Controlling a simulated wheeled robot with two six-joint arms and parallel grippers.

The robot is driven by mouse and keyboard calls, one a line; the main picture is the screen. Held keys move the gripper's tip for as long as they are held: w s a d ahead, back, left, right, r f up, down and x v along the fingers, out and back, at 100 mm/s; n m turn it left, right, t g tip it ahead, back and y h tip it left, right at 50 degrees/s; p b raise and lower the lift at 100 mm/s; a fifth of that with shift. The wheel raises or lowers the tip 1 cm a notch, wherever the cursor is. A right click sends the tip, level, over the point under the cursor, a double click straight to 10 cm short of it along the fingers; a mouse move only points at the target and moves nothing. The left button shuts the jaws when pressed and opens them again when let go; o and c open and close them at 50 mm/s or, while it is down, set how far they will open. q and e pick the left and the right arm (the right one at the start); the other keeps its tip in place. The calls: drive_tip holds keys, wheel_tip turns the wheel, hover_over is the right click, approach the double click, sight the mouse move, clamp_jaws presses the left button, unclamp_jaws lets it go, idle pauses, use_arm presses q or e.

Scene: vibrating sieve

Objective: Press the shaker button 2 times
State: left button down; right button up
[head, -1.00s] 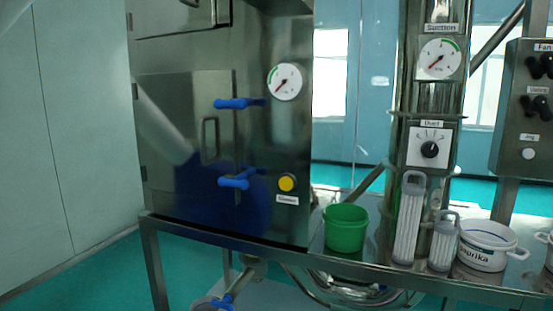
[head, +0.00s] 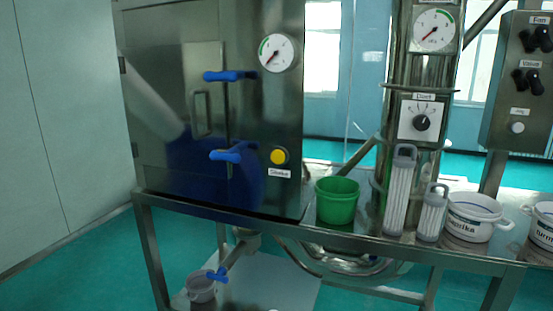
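The shaker button (head: 279,157) is a round yellow button in a dark ring on the front of a steel cabinet (head: 258,110). A small white label (head: 279,173) sits just below it; its lettering is blurred but seems to read "Shaker". A round pressure gauge (head: 277,53) is above the button, and two blue latch handles (head: 229,76) are to its left. Neither of my grippers shows in the head view, so nothing of mine is seen near the button.
The cabinet stands on a steel table (head: 270,227). Right of it are a green bucket (head: 337,201), two grey-capped filter cartridges (head: 399,195), and white tubs (head: 470,218). A duct dial (head: 422,122) and a control box (head: 518,85) are farther right. Space before the button looks clear.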

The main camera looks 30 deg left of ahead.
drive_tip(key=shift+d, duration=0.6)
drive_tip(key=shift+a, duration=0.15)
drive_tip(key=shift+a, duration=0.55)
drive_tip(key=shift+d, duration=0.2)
